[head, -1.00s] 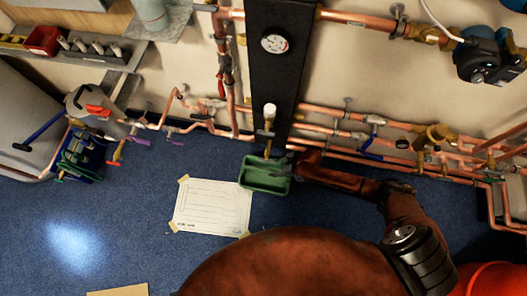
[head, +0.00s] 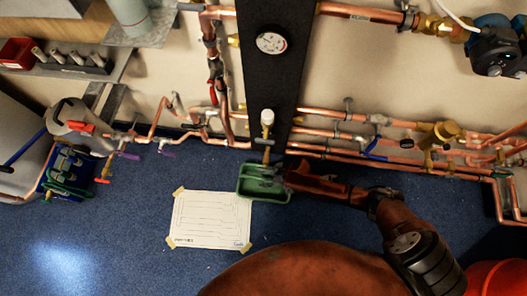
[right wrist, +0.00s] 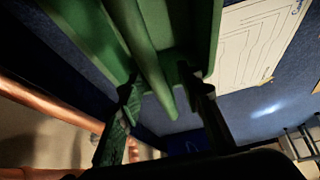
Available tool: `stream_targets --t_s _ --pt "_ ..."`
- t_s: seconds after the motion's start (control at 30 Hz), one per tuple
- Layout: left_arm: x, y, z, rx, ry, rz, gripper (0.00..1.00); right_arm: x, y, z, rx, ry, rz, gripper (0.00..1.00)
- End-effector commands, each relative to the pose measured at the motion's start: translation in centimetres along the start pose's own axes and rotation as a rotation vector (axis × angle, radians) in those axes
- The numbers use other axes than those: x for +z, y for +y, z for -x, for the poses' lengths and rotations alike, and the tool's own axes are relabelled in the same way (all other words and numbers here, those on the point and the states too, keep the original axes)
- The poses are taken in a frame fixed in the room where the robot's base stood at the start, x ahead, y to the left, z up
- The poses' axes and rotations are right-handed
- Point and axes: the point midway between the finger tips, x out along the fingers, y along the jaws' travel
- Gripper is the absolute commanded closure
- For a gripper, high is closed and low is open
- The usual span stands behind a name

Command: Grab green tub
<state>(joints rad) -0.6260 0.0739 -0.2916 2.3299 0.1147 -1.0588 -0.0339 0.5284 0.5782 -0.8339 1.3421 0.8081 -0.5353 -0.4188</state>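The green tub (head: 262,195) is a small open tray on the blue floor, below the black column and just above the white sheet's right corner. My right gripper (head: 272,176) reaches in from the right at the tub's upper right edge. In the right wrist view, the two dark fingers (right wrist: 163,88) stand apart, with a green wall of the tub (right wrist: 150,60) between them. Gaps show beside that wall, so the gripper looks open around it. My left gripper is not in view.
A brass tap (head: 266,150) with a white top hangs just above the tub. Copper pipes (head: 340,135) run along the wall close to my right forearm. A white taped sheet (head: 210,219) lies left of the tub. The blue floor is clear at lower left.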

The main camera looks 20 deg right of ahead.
Motion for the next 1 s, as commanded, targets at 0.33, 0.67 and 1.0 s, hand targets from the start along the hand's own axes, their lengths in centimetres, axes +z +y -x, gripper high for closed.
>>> stream_targets --t_s 0.33,0.67,1.0 --pt "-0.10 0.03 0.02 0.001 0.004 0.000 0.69 -0.08 0.09 0.05 0.002 0.000 0.000 0.75" --pt "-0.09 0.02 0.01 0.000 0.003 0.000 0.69 -0.03 0.08 0.05 0.001 0.000 0.000 0.98" --pt "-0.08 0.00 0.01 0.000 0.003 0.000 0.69 0.00 0.07 0.05 0.001 0.000 0.000 1.00"
